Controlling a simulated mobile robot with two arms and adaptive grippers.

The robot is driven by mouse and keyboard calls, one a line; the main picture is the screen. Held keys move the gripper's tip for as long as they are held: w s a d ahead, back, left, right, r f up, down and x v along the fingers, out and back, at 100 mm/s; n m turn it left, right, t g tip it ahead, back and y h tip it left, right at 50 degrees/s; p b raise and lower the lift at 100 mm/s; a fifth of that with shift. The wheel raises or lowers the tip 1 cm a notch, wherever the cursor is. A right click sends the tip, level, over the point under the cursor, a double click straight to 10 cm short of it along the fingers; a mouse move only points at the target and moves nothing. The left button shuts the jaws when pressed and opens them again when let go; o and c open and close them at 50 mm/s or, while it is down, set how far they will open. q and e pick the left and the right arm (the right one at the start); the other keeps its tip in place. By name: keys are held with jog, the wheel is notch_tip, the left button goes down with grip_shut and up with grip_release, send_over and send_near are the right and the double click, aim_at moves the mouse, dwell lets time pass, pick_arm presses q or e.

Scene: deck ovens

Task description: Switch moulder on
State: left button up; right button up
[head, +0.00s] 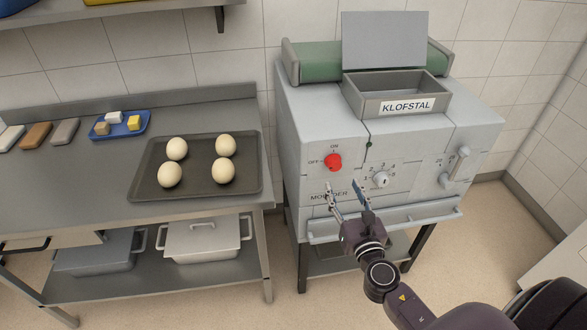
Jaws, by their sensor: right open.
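The moulder (316,128) is a light grey machine on dark legs, with a green belt on top and lettering partly covered by my gripper. Its red round switch (333,162) sits on the front left, between an OFF mark at its left and an ON mark above it. I cannot tell clearly which mark the switch points to. My right gripper (346,185) is open and empty in front of the machine, its fingertips just below the red switch and apart from it in the picture. My left gripper is not in view.
A numbered dial (380,180) and a lever (455,165) are on the moulder's front, with a front bar (420,215) below. A hopper labelled KLOFSTAL (407,106) is on top. Left, a steel table (90,190) holds a dark tray (198,190) with several dough balls and a blue tray (101,132).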

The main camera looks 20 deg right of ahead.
aim_at(336, 166)
jog(key=w, duration=0.1)
jog(key=w+d+r+p, duration=0.1)
jog(key=w, duration=0.1)
jog(key=shift+w+d, duration=0.1)
jog(key=shift+d, duration=0.05)
jog(key=x, duration=0.3)
jog(key=shift+w, duration=0.2)
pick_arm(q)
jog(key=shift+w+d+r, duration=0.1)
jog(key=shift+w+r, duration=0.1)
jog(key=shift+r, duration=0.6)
pick_arm(e)
jog(key=shift+w+d+f, duration=0.1)
jog(key=shift+w, duration=0.55)
jog(key=shift+c, duration=0.3)
jog(key=c, duration=1.1)
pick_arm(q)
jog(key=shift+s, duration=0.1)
